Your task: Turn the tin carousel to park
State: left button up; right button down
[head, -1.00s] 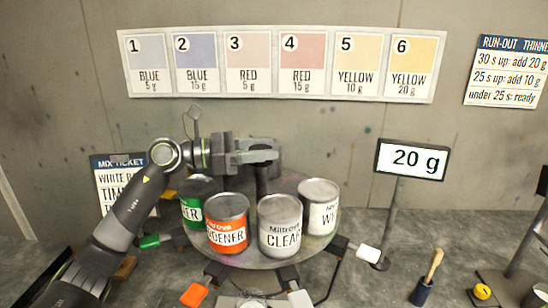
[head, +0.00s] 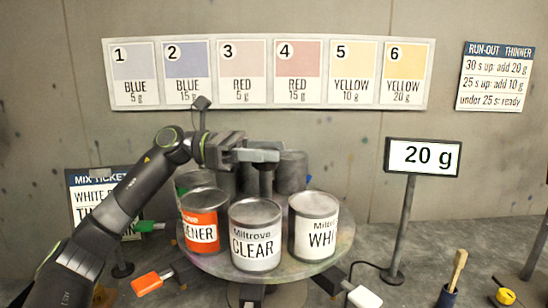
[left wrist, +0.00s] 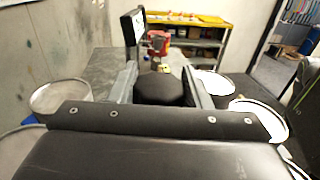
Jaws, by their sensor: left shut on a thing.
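The tin carousel (head: 190,262) is a round grey platter carrying several tins, centred in the head view. An orange hardener tin (head: 203,222) is front left, a Miltrove CLEAR tin (head: 255,238) front centre and a white-labelled tin (head: 313,228) front right. A green-labelled tin (head: 182,184) is partly hidden behind. An orange handle (head: 147,283) and a white handle (head: 364,297) stick out from the platter's underside. My left gripper (head: 264,158) is above the platter's middle, shut on a dark knob (left wrist: 165,90) between its fingers in the left wrist view. My right gripper is out of view.
A 20 g display (head: 424,157) stands on a post at the right. A cup with a brush (head: 447,296) and a yellow object (head: 505,296) are at the lower right. The mix ticket board (head: 85,195) is behind my left arm. Colour cards (head: 268,75) hang on the wall.

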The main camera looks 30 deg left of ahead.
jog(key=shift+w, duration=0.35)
pick_arm(q)
jog(key=o, duration=1.1)
jog(key=shift+o, duration=1.4)
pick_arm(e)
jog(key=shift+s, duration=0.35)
pick_arm(q)
jog(key=shift+a, duration=0.1)
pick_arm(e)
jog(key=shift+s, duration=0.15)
